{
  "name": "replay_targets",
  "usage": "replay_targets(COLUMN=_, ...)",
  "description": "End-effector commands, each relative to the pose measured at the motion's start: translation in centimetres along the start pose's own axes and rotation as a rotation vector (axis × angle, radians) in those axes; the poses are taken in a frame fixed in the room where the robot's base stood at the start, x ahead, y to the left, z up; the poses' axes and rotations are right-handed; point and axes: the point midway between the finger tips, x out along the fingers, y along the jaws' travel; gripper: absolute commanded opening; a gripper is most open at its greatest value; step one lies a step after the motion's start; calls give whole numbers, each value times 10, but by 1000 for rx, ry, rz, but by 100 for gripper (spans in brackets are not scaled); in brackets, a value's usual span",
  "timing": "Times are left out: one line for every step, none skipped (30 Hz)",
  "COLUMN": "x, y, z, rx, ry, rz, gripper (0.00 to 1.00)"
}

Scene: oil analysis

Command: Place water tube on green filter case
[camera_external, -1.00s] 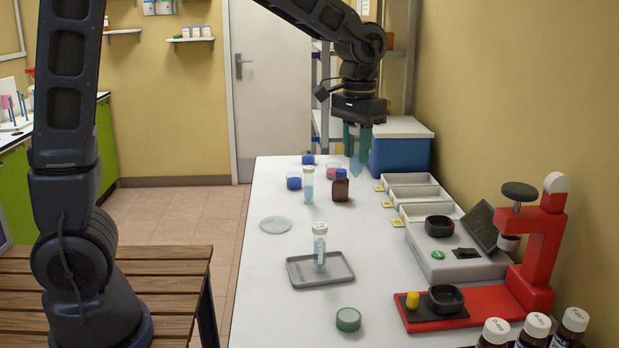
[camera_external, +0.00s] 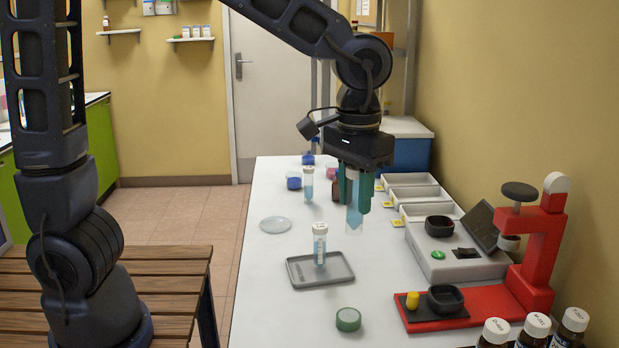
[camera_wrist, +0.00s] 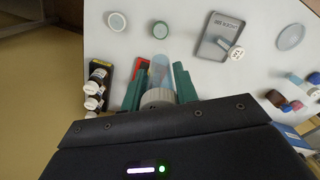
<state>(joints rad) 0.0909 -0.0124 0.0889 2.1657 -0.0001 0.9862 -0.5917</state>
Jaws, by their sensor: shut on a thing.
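My gripper (camera_external: 356,205) is shut on a clear tube with blue liquid, the water tube (camera_external: 354,216), held upright with its lower end clear of the table. In the wrist view the tube (camera_wrist: 159,75) shows between the green fingers, its cap toward the camera. The green filter case (camera_external: 348,319), round and low with a pale top, lies on the table near the front, nearer the external camera than the gripper. A second capped tube (camera_external: 320,248) with a label stands on the grey tray (camera_external: 306,278), left of my gripper.
A red press (camera_external: 535,275) and a grey instrument (camera_external: 450,262) stand along the right side. Several dark bottles (camera_external: 493,333) stand at the front right. A clear dish (camera_external: 276,224) and another tube (camera_external: 308,186) are farther left. Table around the filter case is clear.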

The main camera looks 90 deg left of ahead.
Motion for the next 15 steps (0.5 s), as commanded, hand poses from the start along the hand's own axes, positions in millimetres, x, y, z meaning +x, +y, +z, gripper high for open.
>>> replay_targets(x=12, y=0, z=0, rx=0, ry=-4, rz=-3, gripper=7)
replay_targets(x=19, y=0, z=0, rx=0, ry=-5, rz=-4, gripper=7)
replay_targets(x=28, y=0, z=0, rx=0, ry=-4, rz=-3, gripper=7)
replay_targets(x=34, y=0, z=0, rx=0, ry=-4, rz=-3, gripper=7)
replay_targets(x=41, y=0, z=0, rx=0, ry=-4, rz=-3, gripper=7)
replay_targets(x=50, y=-1, z=0, rx=0, ry=-5, rz=-4, gripper=7)
replay_targets(x=56, y=-1, z=0, rx=0, ry=-4, rz=-3, gripper=7)
replay_targets(x=62, y=-1, z=0, rx=0, ry=-4, rz=-3, gripper=7)
replay_targets(x=71, y=-1, z=0, rx=0, ry=-4, rz=-3, gripper=7)
replay_targets(x=78, y=-1, z=0, rx=0, ry=-4, rz=-4, gripper=7)
replay_targets(x=84, y=-1, z=0, rx=0, ry=-4, rz=-3, gripper=7)
replay_targets(x=93, y=-1, z=0, rx=0, ry=-4, rz=-4, gripper=7)
replay_targets(x=99, y=-1, z=0, rx=0, ry=-3, rz=-3, gripper=7)
replay_targets(x=105, y=-1, z=0, rx=0, ry=-4, rz=-3, gripper=7)
replay_targets(x=113, y=-1, z=0, rx=0, ry=-3, rz=-3, gripper=7)
